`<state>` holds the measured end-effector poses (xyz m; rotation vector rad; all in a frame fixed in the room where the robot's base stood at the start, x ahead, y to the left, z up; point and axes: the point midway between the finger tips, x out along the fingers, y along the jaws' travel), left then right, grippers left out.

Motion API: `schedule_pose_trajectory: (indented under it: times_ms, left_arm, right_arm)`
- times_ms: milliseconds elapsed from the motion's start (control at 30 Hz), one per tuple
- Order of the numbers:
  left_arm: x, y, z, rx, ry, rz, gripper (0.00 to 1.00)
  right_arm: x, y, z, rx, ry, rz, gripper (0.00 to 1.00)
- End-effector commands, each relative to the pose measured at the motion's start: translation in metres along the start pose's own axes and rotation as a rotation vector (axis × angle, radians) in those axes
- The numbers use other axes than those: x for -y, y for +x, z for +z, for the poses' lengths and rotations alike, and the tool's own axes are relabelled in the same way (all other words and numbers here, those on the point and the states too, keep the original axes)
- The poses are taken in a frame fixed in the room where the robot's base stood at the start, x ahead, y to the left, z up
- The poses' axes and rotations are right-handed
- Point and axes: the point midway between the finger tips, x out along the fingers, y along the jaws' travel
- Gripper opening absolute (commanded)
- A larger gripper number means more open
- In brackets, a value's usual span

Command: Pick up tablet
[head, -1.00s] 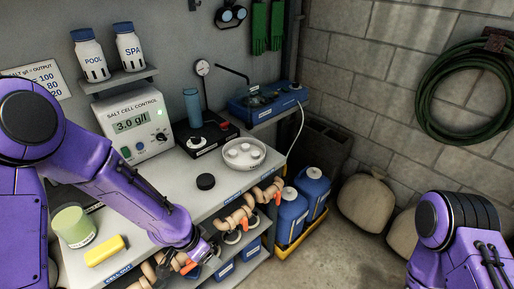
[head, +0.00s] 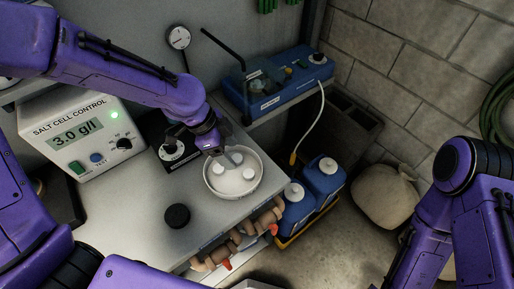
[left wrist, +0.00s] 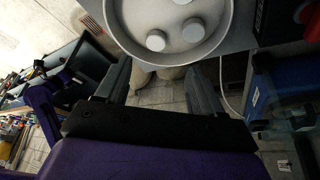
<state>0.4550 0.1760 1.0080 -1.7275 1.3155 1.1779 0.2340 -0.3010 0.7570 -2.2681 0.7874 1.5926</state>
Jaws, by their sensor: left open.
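Three white round tablets lie in a shallow pale dish (head: 233,194) on the counter; one tablet (head: 249,174) is at its right side and another (head: 220,172) at its left. The third is at the back, partly hidden by my left gripper (head: 228,158). My left gripper is over the back of the dish, open and empty. In the left wrist view the dish (left wrist: 130,42) is at the top, with a tablet (left wrist: 156,41) and another (left wrist: 193,30) just beyond my open fingers (left wrist: 160,82). My right gripper is out of view.
A black lid (head: 177,216) stands on the counter in front of the dish. The salt cell control box (head: 80,135) is to the left, a blue device (head: 278,82) on a shelf behind. Blue jugs (head: 325,178) stand below to the right.

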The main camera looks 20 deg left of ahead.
Motion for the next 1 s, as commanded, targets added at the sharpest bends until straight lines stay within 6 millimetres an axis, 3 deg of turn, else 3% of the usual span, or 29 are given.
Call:
schedule_pose_trajectory:
  times_ms: [267,700,933,967,1000]
  left_arm:
    - [-0.013,0.036,0.001,-0.002,0.011,-0.006,0.67]
    - [0.007,0.102,-0.001,0.001,0.004,0.006,0.67]
    - [0.007,0.106,0.0,0.001,0.005,0.006,0.67]
    - [0.007,0.106,0.0,0.001,0.005,0.006,0.61]
    - [0.007,0.106,0.0,0.001,0.005,0.006,0.48]
  right_arm:
    - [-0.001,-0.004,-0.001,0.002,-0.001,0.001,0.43]
    - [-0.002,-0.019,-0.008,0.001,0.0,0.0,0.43]
    - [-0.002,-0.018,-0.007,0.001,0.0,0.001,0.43]
    - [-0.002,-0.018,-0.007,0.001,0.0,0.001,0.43]
    - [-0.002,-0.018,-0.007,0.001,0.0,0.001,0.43]
